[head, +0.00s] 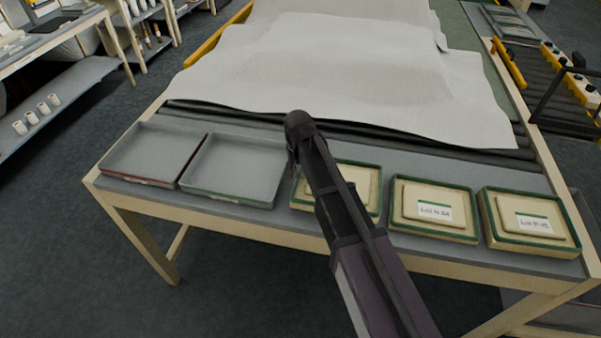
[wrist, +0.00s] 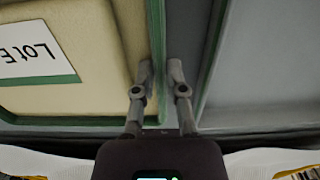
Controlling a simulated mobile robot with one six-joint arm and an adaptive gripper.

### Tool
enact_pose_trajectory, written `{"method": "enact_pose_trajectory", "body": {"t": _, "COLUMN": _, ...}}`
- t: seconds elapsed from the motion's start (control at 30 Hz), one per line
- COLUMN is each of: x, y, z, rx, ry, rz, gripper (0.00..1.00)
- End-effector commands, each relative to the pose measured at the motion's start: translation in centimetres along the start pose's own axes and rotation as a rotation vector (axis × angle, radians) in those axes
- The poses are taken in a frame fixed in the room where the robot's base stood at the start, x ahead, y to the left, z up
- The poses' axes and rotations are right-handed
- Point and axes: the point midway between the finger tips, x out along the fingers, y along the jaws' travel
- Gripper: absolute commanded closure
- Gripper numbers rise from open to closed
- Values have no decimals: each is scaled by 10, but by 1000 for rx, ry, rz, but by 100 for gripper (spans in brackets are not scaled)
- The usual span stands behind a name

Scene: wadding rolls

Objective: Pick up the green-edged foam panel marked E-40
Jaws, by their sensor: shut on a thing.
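The green-edged foam panel (head: 358,178) is cream with a green rim and lies third from the left on the table, partly hidden behind my arm. In the wrist view the panel (wrist: 95,100) fills the left side, and its white label (wrist: 35,48) reads "Lot E", with the rest cut off. My gripper (wrist: 160,72) is shut on the panel's green edge, one finger on each side of it. In the head view my gripper (head: 294,155) is at the panel's left edge, its fingertips mostly hidden. The panel appears to rest on the table.
Two empty grey trays (head: 238,170) (head: 150,153) lie to the left, the nearer one close beside my gripper. Two more labelled green-edged panels (head: 435,226) (head: 530,241) lie to the right. White wadding (head: 330,80) covers the table behind dark rollers (head: 420,146).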

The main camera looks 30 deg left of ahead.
Motion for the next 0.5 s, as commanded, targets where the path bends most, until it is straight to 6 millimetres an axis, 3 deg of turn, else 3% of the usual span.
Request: {"method": "enact_pose_trajectory", "body": {"t": 0.5, "x": -59, "y": 0, "z": 0, "rx": 0, "ry": 1, "rz": 1, "gripper": 100}}
